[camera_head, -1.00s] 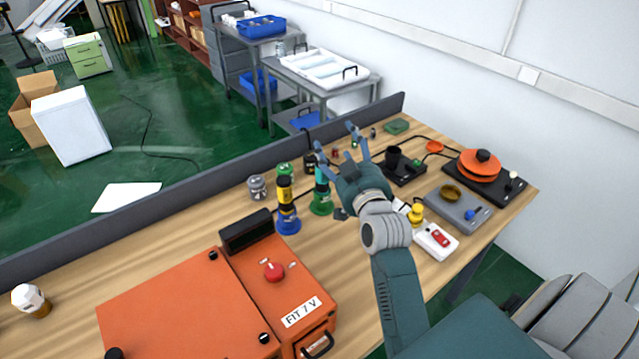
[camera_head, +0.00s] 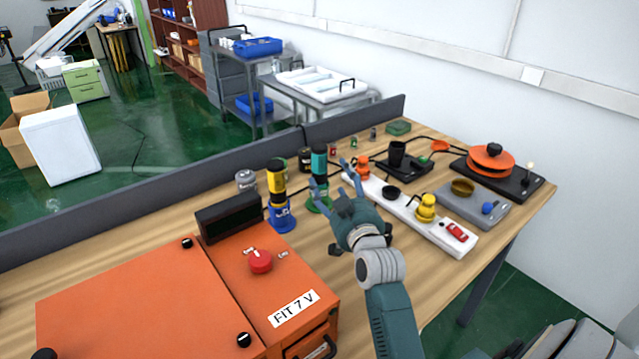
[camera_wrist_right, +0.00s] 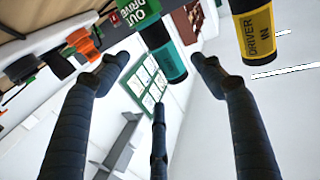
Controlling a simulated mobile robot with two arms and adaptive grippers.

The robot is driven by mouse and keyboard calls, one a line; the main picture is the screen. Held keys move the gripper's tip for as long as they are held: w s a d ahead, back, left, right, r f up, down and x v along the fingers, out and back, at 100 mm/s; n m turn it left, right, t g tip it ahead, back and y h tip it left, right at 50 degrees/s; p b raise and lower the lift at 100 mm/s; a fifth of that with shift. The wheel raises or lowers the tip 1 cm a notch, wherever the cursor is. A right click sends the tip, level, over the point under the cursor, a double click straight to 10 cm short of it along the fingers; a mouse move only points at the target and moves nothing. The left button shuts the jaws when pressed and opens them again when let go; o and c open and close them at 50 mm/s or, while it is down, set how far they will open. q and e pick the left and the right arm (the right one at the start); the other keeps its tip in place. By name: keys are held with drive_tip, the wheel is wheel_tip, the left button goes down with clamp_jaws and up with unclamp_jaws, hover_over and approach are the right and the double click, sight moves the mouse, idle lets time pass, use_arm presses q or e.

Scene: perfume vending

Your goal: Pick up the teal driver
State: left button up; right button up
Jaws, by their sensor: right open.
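The teal driver (camera_head: 319,161) stands upright in a green base (camera_head: 319,203) on the wooden table, right of a yellow and black driver (camera_head: 277,177) in a blue base (camera_head: 281,218). My right gripper (camera_head: 332,178) is open and empty, its fingers pointing away from me, close to the teal driver's right and near side. One finger overlaps the green base in the head view; contact cannot be told. In the right wrist view the teal driver (camera_wrist_right: 167,62) shows between the spread fingers, and the yellow driver (camera_wrist_right: 258,32) lies to its right. My left gripper is out of view.
An orange box (camera_head: 150,300) with a red knob fills the near left. A white strip (camera_head: 405,208) with coloured fittings lies to the right. A grey barrier (camera_head: 130,213) runs along the far table edge.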

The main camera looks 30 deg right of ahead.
sight(325, 164)
drive_tip(key=x, duration=0.4)
drive_tip(key=shift+r, duration=0.1)
drive_tip(key=p+x, duration=0.1)
drive_tip(key=x, duration=0.3)
drive_tip(key=shift+w+r+p, duration=0.15)
drive_tip(key=shift+w+p, duration=0.15)
drive_tip(key=shift+w, duration=0.05)
drive_tip(key=shift+w+d, duration=0.1)
drive_tip(key=shift+w, duration=0.25)
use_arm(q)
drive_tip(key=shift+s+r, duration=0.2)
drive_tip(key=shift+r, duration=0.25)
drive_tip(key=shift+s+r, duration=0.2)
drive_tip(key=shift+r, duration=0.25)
use_arm(e)
drive_tip(key=shift+c, duration=0.5)
drive_tip(key=c, duration=1.6)
drive_tip(key=shift+o, duration=0.2)
drive_tip(key=shift+r, duration=0.1)
